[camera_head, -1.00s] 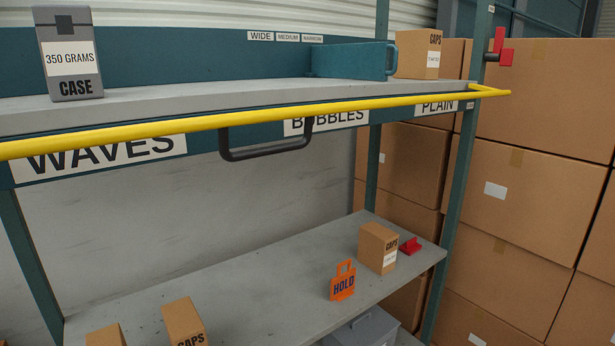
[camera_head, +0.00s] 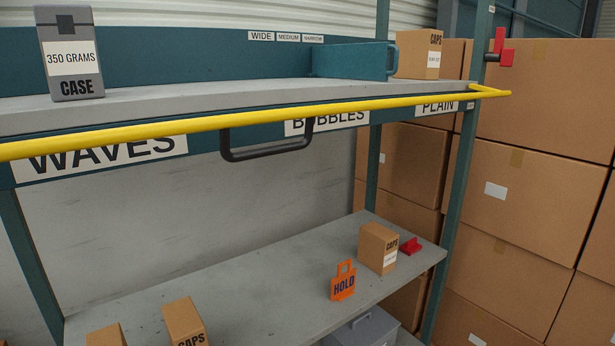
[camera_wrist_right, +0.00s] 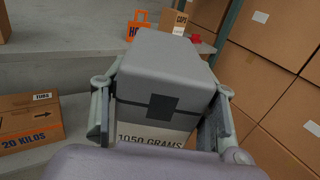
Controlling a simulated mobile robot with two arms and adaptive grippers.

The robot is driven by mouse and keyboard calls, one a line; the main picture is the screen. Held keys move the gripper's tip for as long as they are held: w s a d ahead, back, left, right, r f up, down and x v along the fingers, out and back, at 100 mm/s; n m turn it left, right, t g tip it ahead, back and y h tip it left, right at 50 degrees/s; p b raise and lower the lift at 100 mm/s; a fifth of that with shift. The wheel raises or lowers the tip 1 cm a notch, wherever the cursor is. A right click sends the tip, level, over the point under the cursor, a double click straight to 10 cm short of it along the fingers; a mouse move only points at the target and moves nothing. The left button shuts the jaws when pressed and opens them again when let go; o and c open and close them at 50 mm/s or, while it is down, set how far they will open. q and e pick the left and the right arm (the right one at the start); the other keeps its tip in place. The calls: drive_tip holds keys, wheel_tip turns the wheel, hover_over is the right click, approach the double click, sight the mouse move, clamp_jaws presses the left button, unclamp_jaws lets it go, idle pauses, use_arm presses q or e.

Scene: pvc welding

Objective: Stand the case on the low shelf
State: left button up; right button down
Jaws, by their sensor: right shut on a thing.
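In the right wrist view my right gripper (camera_wrist_right: 160,115) is shut on a grey case (camera_wrist_right: 168,62) with a white label reading 1050 GRAMS. The case fills the space between the two fingers, and its lower part is hidden. The low shelf (camera_head: 265,270) is the grey board in the lower half of the head view. In the right wrist view the held case overlaps part of a grey surface (camera_wrist_right: 65,65); I cannot tell the gap between them. Another grey case (camera_head: 69,52), labelled 350 GRAMS, stands upright on the upper shelf (camera_head: 220,95). Neither gripper shows in the head view.
On the low shelf stand an orange HOLD tag (camera_head: 343,280), a CAPS box (camera_head: 377,248), a red piece (camera_head: 410,246) and a CAPS box (camera_head: 184,320) at front left. A yellow rail (camera_head: 250,119) and black handle (camera_head: 265,150) front the upper shelf. Stacked cartons (camera_head: 530,190) stand right.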

drive_tip(key=shift+w+d+r+m+h, duration=0.15)
drive_tip(key=shift+r+m+h, duration=0.2)
drive_tip(key=shift+h, duration=0.35)
wheel_tip(320, 180, down, 5)
drive_tip(key=b, duration=0.4)
drive_tip(key=shift+r, duration=0.1)
drive_tip(key=shift+b, duration=0.3)
